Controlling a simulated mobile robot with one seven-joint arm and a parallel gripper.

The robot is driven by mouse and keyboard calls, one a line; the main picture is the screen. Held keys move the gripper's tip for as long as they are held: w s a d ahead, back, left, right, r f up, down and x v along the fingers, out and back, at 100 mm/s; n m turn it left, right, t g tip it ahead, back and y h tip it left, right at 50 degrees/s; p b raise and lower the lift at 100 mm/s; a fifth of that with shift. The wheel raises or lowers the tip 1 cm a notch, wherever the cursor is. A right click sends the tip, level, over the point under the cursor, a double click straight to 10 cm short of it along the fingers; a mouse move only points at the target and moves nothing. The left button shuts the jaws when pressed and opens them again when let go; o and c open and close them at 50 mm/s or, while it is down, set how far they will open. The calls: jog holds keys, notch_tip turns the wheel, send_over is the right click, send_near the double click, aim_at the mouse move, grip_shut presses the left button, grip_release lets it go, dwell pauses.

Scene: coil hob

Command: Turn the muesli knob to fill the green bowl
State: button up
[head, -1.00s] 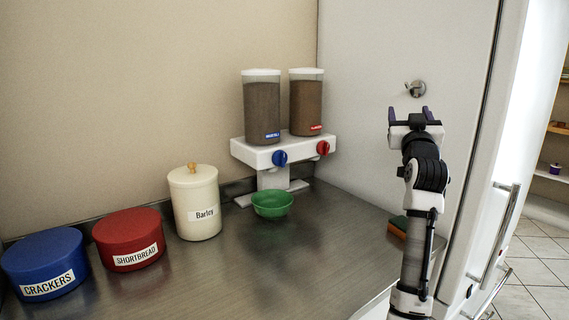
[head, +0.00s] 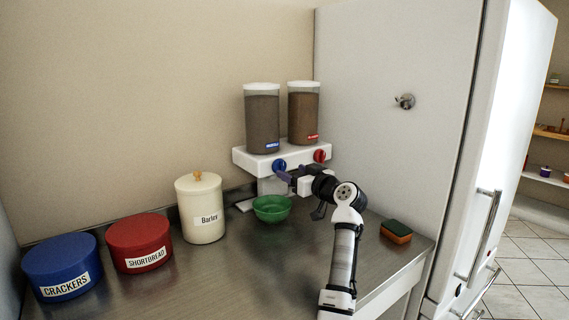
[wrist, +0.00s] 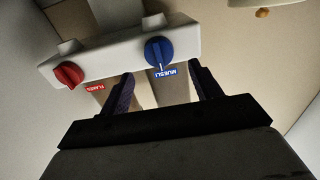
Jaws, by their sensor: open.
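The blue muesli knob (head: 279,166) is on the front of the white dispenser (head: 243,158), below the left canister. In the wrist view the blue knob (wrist: 158,52), with its MUESLI label, lies beyond and between my two fingers. My gripper (head: 285,173) is open and close in front of the knob; in the wrist view my gripper (wrist: 160,88) holds nothing. I cannot tell whether a fingertip touches the knob. The green bowl (head: 271,209) stands upright on the counter below the muesli side. No muesli shows in the visible part of it.
The red knob (head: 320,156) is right of the blue one. A cream Barley jar (head: 201,211), a red shortbread tin (head: 140,244) and a blue crackers tin (head: 63,268) stand at left. A sponge (head: 396,231) lies at right. A hook (head: 405,101) is on the white side panel.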

aim_at(283, 167)
jog(key=shift+p+x, duration=0.65)
jog(key=shift+x, duration=1.95)
jog(key=shift+c, duration=0.2)
jog(key=c, duration=0.9)
jog(key=shift+m, duration=0.3)
